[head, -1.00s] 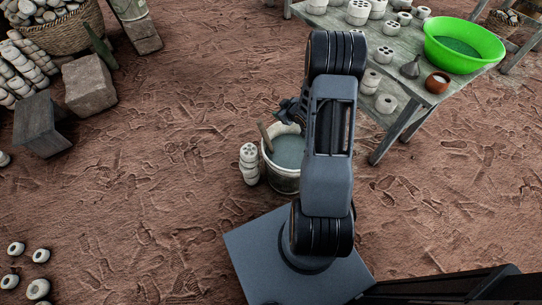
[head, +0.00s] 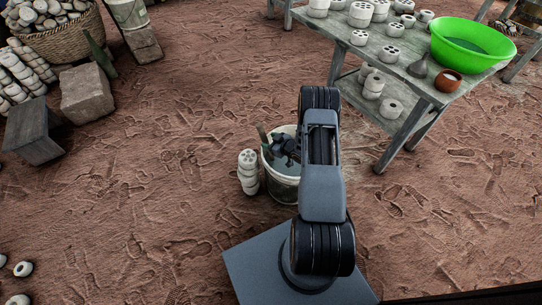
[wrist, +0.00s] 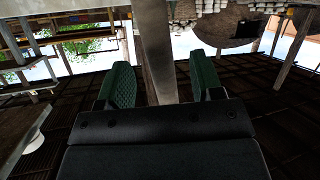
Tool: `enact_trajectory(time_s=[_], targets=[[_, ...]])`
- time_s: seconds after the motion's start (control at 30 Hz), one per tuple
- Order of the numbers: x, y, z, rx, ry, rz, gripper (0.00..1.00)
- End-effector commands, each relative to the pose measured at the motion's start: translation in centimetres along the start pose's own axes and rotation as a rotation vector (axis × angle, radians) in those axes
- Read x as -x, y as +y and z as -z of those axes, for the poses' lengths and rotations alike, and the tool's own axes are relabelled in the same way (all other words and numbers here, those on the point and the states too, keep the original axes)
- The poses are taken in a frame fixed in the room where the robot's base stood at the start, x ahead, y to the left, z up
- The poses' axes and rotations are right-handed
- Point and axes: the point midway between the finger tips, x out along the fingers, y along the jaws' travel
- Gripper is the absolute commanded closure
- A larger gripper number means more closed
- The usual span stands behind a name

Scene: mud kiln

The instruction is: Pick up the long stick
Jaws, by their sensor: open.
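The long stick (head: 263,136) stands tilted in a white bucket (head: 284,189), its upper end leaning on the left rim. My gripper (head: 284,146) is over the bucket's mouth, just right of the stick. In the wrist view my gripper (wrist: 160,82) is open, with a green-padded finger on each side. A pale brown-grey shaft, which looks like the stick (wrist: 156,40), runs from the top edge down between the fingers. It shows gaps to both pads. Its lower part is hidden behind the gripper body.
Stacked pale clay cylinders (head: 248,173) stand against the bucket's left side. A wooden table (head: 424,72) with clay pieces and a green basin (head: 468,45) stands at upper right. Stone blocks (head: 88,93) lie at upper left.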

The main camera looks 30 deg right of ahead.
Motion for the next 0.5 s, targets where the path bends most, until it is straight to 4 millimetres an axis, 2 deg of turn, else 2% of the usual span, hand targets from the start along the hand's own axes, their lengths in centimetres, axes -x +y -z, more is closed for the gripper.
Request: enact_trajectory(time_s=[0.17,0.5], targets=[[-0.9,0.0,-0.1,-0.001,-0.001,0.000,0.40],[-5.1,0.1,-0.5,0.000,0.000,0.000,0.40]])
